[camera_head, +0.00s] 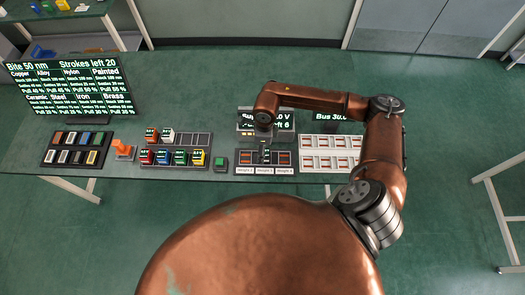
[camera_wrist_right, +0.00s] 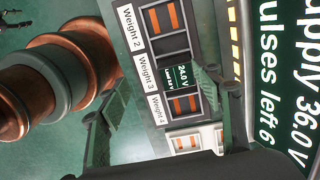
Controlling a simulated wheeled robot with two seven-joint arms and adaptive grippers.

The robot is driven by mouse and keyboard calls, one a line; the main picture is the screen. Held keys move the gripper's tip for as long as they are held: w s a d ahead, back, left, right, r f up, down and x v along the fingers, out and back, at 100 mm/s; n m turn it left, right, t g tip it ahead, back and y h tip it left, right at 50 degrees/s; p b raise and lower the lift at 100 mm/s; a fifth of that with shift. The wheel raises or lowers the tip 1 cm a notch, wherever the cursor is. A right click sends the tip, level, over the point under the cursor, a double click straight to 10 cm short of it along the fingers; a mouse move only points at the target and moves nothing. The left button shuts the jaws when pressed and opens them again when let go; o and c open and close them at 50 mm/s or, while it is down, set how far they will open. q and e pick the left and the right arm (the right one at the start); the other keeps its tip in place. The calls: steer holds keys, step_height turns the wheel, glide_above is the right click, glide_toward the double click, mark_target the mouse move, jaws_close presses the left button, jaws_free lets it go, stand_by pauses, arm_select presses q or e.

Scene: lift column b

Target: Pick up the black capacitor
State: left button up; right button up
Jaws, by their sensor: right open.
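A dark block with a green label reading 24.0 V (camera_wrist_right: 180,75) sits in the slot by the sign Weight 3; it looks to be the black capacitor. My right gripper (camera_wrist_right: 165,112) is open, with its fingers on either side of the view and the block beyond and between them. I cannot tell whether they touch it. In the head view the right gripper (camera_head: 264,142) points down over the weight tray (camera_head: 238,170) and partly hides the block. My left gripper is not in view.
Left of the weight tray are a green button (camera_head: 220,161), a rack of coloured labelled blocks (camera_head: 178,157), an orange piece (camera_head: 124,149) and a tray of material samples (camera_head: 76,149). A white slotted rack (camera_head: 330,153) stands right. Display screens (camera_head: 70,86) stand behind.

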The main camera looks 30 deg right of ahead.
steer(key=shift+w+d+h, duration=0.25)
steer(key=shift+d+h, duration=0.15)
steer(key=shift+d, duration=0.65)
steer(key=shift+d+f, duration=0.25)
steer(key=shift+f, duration=0.05)
step_height(320, 180, down, 2)
steer(key=shift+f, duration=0.15)
step_height(320, 180, down, 5)
steer(key=shift+r+p, duration=0.15)
steer(key=shift+p, duration=0.2)
steer(key=c, duration=1.3)
steer(key=shift+c, duration=0.2)
steer(key=shift+r, duration=0.1)
